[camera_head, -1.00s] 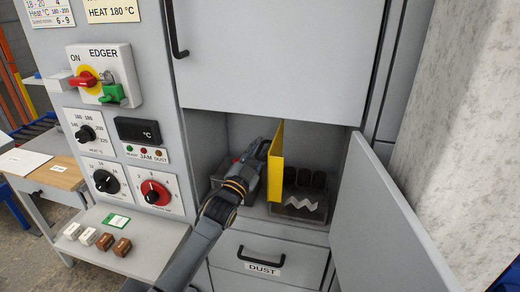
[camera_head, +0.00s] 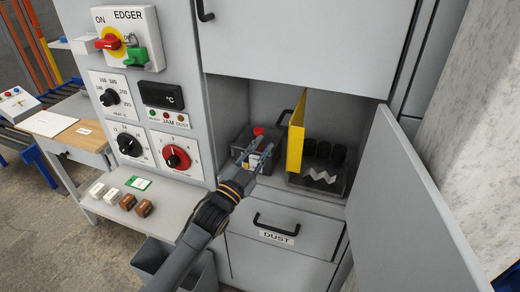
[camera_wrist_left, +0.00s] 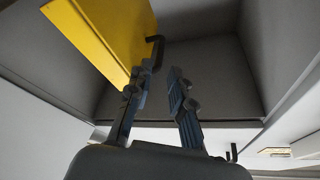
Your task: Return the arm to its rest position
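My left gripper (camera_head: 250,163) is at the mouth of the open cabinet compartment, in front of a box with a red button (camera_head: 258,131). Its two fingers are spread with nothing between them; they also show apart in the left wrist view (camera_wrist_left: 159,95). A yellow panel (camera_head: 296,135) with a black handle stands upright in the compartment, apart from the fingers. It also shows at the upper left of the left wrist view (camera_wrist_left: 105,38). My right gripper is not in view.
The grey cabinet door (camera_head: 415,210) hangs open at the right. A bin with black rollers and a zigzag strip (camera_head: 320,177) is right of the panel. The DUST drawer (camera_head: 280,240) is below. A shelf (camera_head: 170,208) with small blocks is at the left.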

